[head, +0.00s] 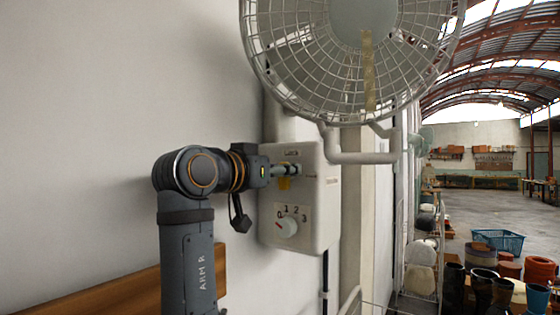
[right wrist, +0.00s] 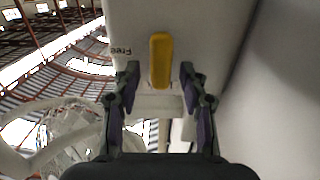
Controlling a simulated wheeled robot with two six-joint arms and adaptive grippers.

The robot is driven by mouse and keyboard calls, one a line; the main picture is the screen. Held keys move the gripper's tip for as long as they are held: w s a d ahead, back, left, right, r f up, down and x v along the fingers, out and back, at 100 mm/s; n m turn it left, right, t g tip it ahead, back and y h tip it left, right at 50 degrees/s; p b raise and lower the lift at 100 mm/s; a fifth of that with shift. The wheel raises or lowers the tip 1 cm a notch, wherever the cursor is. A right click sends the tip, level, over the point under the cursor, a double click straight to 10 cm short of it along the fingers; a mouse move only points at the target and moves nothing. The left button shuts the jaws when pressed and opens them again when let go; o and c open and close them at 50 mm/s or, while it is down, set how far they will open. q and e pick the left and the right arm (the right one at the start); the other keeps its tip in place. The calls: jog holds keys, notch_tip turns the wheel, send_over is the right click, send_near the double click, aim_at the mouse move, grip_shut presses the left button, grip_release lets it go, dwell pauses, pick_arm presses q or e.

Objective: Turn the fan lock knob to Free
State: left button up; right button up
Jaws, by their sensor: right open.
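The fan lock knob is a yellow bar on the front of a white control box (head: 322,205). In the right wrist view the knob (right wrist: 160,58) stands lengthwise up the picture, with the word Free, upside down, to its left. My right gripper (right wrist: 160,78) is open, with one finger on each side of the knob and a gap on both sides. In the head view my right gripper (head: 288,170) is at the upper part of the box, partly hiding the yellow knob (head: 284,184). My left gripper is not in view.
A white numbered dial (head: 287,227) sits lower on the box. A caged fan (head: 350,50) hangs above on a bent white pipe (head: 365,157). A plain wall (head: 90,120) is at left. A blue crate (head: 497,241) and several drums stand on the floor at right.

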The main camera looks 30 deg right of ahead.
jog(key=shift+a, duration=0.15)
jog(key=shift+c, duration=0.5)
grip_shut()
jog(key=shift+n, duration=0.3)
jog(key=shift+w+a+f+n+b, duration=0.15)
jog(key=shift+w+f+n, duration=0.1)
jog(key=shift+n, duration=2.6)
jog(key=shift+w+f+n+b, duration=0.15)
jog(key=shift+w+f+n, duration=0.05)
jog(key=shift+n, duration=2.7)
jog(key=shift+w+a+f+n+b, duration=0.15)
jog(key=shift+w+f+n, duration=0.1)
jog(key=shift+n, duration=2.6)
jog(key=shift+d, duration=0.1)
jog(key=shift+o, duration=0.5)
grip_release()
